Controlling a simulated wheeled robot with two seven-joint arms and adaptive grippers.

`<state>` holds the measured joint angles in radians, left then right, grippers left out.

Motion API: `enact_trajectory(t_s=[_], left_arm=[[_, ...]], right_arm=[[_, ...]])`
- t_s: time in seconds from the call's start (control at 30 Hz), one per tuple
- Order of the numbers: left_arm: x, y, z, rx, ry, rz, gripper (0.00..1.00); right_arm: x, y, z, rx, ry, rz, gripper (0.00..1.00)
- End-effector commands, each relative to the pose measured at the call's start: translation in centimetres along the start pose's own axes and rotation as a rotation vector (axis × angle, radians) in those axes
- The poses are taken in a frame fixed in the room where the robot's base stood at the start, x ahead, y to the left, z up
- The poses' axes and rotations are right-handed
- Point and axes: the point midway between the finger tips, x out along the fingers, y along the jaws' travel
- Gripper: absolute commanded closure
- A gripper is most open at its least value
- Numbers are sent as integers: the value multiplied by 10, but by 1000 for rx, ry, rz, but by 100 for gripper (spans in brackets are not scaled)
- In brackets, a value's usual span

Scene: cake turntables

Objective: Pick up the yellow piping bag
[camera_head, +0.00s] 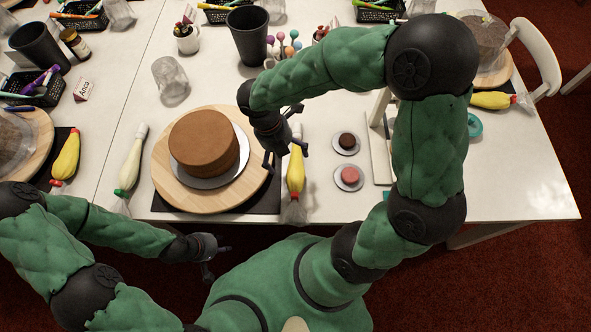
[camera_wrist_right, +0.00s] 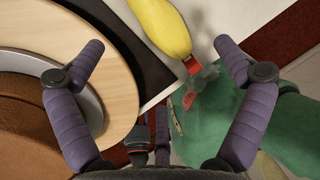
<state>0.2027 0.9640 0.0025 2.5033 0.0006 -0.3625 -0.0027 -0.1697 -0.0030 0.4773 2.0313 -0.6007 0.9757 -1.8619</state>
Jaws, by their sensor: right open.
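The yellow piping bag (camera_head: 295,176) lies on the white table just right of the cake turntable, its clear ruffled end toward the front edge. My right gripper (camera_head: 285,152) is open above the bag's upper part, partly hiding it. In the right wrist view the yellow bag (camera_wrist_right: 163,27) with its red band shows ahead of and between the spread fingers (camera_wrist_right: 158,45); I see no contact. My left gripper (camera_head: 218,260) is empty, fingers apart, below the table's front edge.
A brown cake (camera_head: 204,146) stands on the wooden turntable (camera_head: 172,190). Two small plates with cakes (camera_head: 349,178) lie right of the bag. A white piping bag (camera_head: 132,160) and another yellow bag (camera_head: 66,158) lie to the left. A black cup (camera_head: 248,38) stands behind.

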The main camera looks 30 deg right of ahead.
Motion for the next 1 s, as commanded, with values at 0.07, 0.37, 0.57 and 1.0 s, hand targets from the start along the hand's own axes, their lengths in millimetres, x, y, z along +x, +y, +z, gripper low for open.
enact_trajectory(t_s=[0.07,0.37,0.57,1.0], left_arm=[[6,-2,0,0,0,0,60],[20,-7,-1,0,0,0,60],[29,-10,-1,0,0,0,60],[56,-20,-2,0,0,0,60]], right_arm=[[6,1,0,0,0,0,0],[40,2,0,1,2,-1,0],[61,2,0,1,1,0,0],[101,8,4,1,2,0,0]])
